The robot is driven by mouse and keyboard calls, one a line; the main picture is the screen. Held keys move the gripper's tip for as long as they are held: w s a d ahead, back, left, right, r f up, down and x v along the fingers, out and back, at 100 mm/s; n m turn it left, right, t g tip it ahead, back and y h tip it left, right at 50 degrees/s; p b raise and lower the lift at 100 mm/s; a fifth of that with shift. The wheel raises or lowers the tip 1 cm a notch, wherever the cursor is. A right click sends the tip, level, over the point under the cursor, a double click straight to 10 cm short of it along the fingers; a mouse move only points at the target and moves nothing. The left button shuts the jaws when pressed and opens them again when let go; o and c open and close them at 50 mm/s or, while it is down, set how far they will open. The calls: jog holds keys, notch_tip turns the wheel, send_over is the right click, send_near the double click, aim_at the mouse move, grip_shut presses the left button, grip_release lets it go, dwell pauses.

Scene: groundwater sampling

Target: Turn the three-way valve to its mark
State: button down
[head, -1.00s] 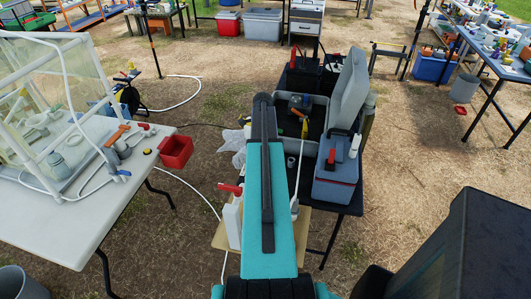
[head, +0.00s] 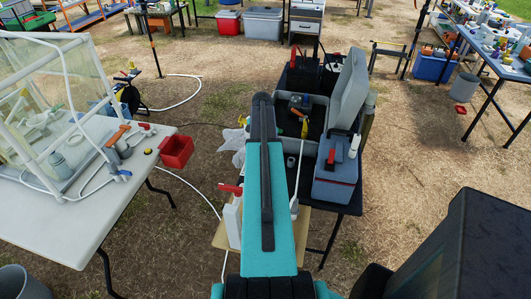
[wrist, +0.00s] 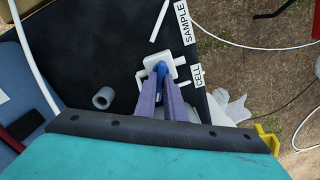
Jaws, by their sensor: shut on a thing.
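The three-way valve (wrist: 155,76) is a white body with a blue handle (wrist: 161,68), on a black surface in the wrist view. My gripper (wrist: 165,82) has two purple fingers shut on the blue handle. The fingers hide part of the valve. A "SAMPLE" label (wrist: 186,23) lies above right of the valve and a "CELL" label (wrist: 198,76) to its right. I cannot make out a separate mark or the handle's exact angle. In the head view my arm hides the gripper and valve.
A white tube (wrist: 160,20) lies above the valve. In the head view a blue-grey cooler (head: 335,182) stands right of my arm, and a red bin (head: 176,151) hangs left.

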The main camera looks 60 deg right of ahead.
jog(key=shift+w+n, duration=0.2)
jog(key=shift+n, duration=1.2)
jog(key=shift+w+n, duration=0.15)
jog(key=shift+n, duration=1.25)
jog(key=c, duration=1.8)
grip_release()
jog(key=shift+o, duration=0.2)
jog(key=shift+s+r, duration=0.1)
jog(key=shift+r, duration=0.8)
notch_tip(320, 180, up, 12)
jog(key=b, duration=0.2)
jog(key=shift+b, duration=0.35)
